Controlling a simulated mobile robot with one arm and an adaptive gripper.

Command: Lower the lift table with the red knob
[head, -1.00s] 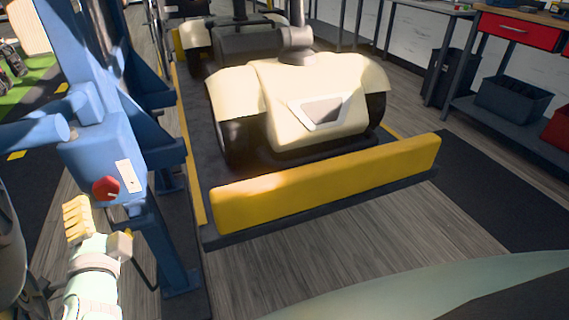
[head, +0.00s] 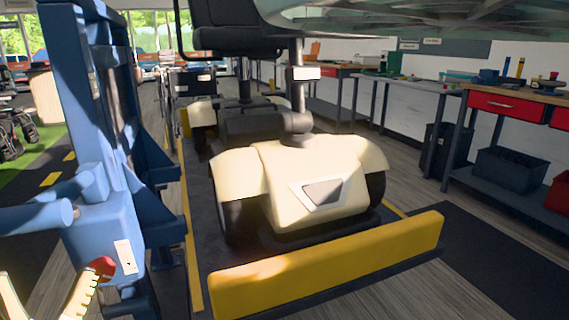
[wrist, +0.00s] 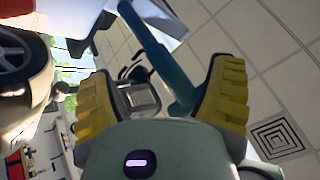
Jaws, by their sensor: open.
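The red knob (head: 103,267) is on the blue control box (head: 108,232) of the lift's post, at the lower left of the head view, beside a white label plate (head: 125,257). The lift table (head: 330,262) has a yellow end stop and carries a cream scooter (head: 310,175). My gripper (head: 48,276) is at the lower left corner, partly cut off, with one yellow finger just below and left of the knob. I cannot tell whether it touches. In the wrist view my gripper (wrist: 164,72) is open, its two yellow fingers apart. The knob is not identifiable there.
The blue lift post (head: 85,100) and a side arm (head: 35,217) stand close to my gripper. A workbench (head: 500,100) with red drawers and dark bins (head: 510,168) is at the right. Floor between table and bench is clear.

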